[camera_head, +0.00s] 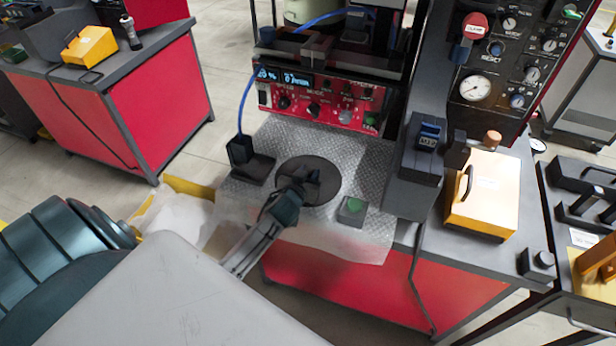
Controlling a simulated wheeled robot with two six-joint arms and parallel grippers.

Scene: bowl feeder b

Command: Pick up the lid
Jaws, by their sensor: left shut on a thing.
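The lid (323,190) is a dark round disc lying on the patterned metal plate (365,165) in front of the red control panel. A dark raised handle stands on its middle. My left gripper (300,186) reaches in from the lower left, over the lid. It is shut on the lid at the handle, and its fingers partly hide the grip. The lid looks flat; whether it touches the plate or is just above it, I cannot tell. My right gripper is not in view.
A small block with a green top (352,208) sits right of the lid. A dark block with a blue cable (243,155) stands to its left. The red control panel (325,105) rises behind. A yellow box (485,195) stands on the right.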

